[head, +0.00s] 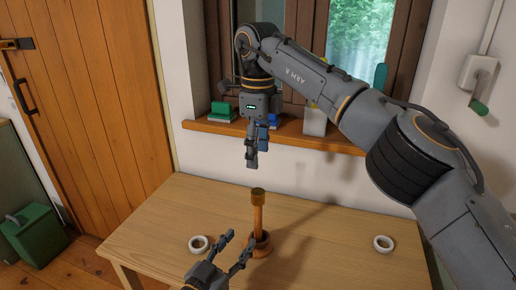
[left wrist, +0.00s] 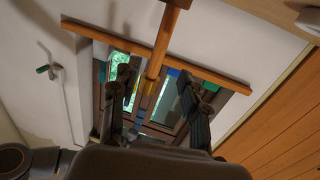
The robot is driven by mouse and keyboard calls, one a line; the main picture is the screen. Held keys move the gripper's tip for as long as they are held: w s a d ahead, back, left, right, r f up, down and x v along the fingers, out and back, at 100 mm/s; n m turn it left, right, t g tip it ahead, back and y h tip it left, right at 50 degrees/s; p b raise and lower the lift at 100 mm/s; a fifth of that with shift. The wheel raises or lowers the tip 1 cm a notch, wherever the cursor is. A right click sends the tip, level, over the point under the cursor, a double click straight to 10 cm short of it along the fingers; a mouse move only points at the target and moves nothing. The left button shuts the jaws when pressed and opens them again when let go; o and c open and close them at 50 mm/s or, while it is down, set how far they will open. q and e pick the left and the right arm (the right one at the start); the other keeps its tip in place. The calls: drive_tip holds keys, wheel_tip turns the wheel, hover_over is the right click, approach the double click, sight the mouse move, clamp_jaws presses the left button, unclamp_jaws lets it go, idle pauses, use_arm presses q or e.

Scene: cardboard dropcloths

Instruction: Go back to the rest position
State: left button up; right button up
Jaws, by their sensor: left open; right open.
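A wooden tool (head: 258,212) with a cylindrical brown head stands upright in a dark brown round holder (head: 262,246) on the table (head: 160,225). My left gripper (head: 240,236) is low at the front of the table, open, its fingers just left of the tool and holder. In the left wrist view, a wooden shaft (left wrist: 160,45) shows between the spread fingers of my left gripper (left wrist: 157,72); I cannot tell whether they touch it. My right gripper (head: 251,163) hangs fingers down above the tool, open and empty, clear of it.
White tape rolls lie on the table at left (head: 198,244) and right (head: 383,244). The windowsill (head: 205,128) behind holds a green item (head: 222,111) and other small things. A green can (head: 34,236) stands on the floor at left. The table's right half is mostly clear.

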use_arm(q)
drive_tip(key=shift+s+a, duration=0.25)
drive_tip(key=shift+s, duration=0.3)
